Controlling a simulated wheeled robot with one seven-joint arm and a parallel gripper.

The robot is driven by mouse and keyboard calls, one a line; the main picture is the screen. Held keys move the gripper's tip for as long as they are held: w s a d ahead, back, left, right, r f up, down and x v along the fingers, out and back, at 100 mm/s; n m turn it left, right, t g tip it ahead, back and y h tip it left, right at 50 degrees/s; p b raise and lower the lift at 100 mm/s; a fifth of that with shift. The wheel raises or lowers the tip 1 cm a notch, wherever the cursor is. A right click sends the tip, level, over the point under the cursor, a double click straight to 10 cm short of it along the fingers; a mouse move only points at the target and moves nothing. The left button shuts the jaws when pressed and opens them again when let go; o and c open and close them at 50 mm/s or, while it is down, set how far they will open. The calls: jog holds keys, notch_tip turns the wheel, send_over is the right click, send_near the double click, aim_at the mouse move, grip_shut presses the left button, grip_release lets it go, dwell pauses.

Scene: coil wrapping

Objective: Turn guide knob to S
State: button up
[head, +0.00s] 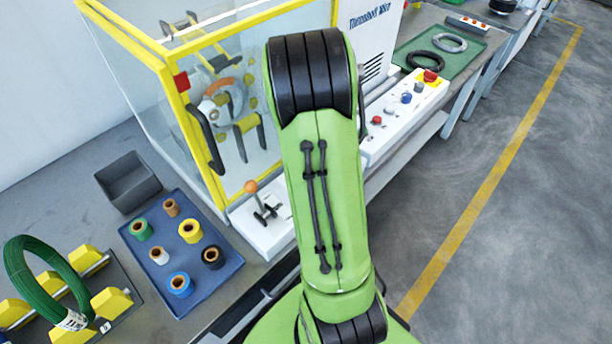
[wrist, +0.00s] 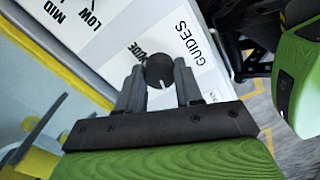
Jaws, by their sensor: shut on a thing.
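The guide knob (wrist: 159,70) is a dark round knob with a white pointer line, on a white panel beside the printed word GUIDES, in the wrist view. My gripper (wrist: 160,84) has one finger on each side of the knob and is shut on it. The pointer line runs toward the lower part of the wrist picture. The size letters around the knob are mostly hidden; I cannot read which mark the pointer faces. In the head view my green arm hides the gripper and the knob.
The white control panel (head: 386,118) carries red, blue and grey controls and an emergency stop (head: 430,76). A yellow-framed clear guard (head: 172,110) stands left of my arm. A lever (head: 251,187) with an orange ball, and a blue tray (head: 215,262) of tape rolls, are nearby.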

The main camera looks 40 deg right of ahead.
dwell(0.3)
jog(key=o, duration=1)
jog(key=shift+o, duration=0.2)
notch_tip(320, 180, up, 16)
jog(key=p, duration=0.4)
jog(key=shift+p, duration=0.3)
jog(key=shift+f, duration=0.1)
